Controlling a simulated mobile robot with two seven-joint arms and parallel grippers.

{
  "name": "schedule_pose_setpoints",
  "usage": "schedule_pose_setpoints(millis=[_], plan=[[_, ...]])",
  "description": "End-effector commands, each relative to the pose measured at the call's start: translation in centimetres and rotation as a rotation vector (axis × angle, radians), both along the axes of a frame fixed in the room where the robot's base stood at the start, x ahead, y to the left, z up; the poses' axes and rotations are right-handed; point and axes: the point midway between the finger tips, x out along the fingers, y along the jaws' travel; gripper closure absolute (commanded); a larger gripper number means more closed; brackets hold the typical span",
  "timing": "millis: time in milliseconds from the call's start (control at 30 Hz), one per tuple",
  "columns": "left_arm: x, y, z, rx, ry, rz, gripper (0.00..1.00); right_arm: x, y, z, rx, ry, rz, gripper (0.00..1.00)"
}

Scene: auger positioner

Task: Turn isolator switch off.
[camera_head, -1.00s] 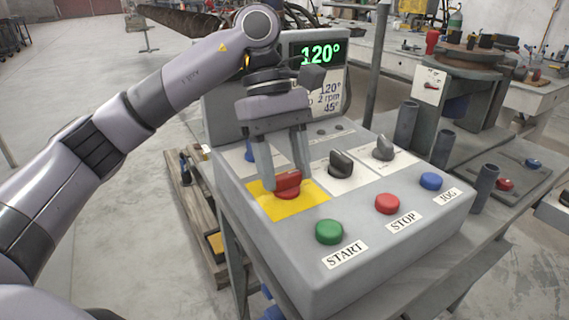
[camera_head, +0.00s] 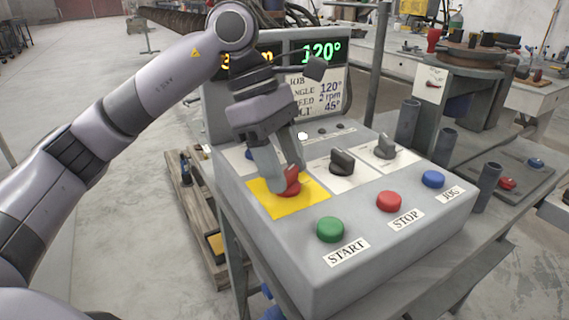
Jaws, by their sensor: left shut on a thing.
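The isolator switch is a red rotary knob (camera_head: 292,181) on a yellow plate (camera_head: 285,205) at the left of the grey control box's top. My left gripper (camera_head: 281,186) comes down from above with its fingers on either side of the red knob, shut on it. The gripper is tilted and twisted, and the fingers hide part of the knob. The knob looks turned at an angle to the plate. My right gripper is not in view.
A lit display (camera_head: 320,52) stands behind. Grey posts stand to the right.

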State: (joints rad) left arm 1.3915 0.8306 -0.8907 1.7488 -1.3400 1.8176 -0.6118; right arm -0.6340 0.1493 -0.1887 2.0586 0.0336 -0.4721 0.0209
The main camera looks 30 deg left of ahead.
Motion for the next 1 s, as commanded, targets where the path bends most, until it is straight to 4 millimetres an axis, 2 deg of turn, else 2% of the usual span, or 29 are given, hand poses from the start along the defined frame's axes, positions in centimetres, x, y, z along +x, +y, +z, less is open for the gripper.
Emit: schedule_pose_setpoints(millis=[600, 1000], plan=[[-0.33, -0.04, 0.07, -0.001, -0.004, 0.587, 0.79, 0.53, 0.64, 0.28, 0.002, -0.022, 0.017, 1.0], [-0.46, -0.21, 0.09, 0.0, -0.005, 0.907, 0.79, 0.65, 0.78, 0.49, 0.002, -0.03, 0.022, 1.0]])
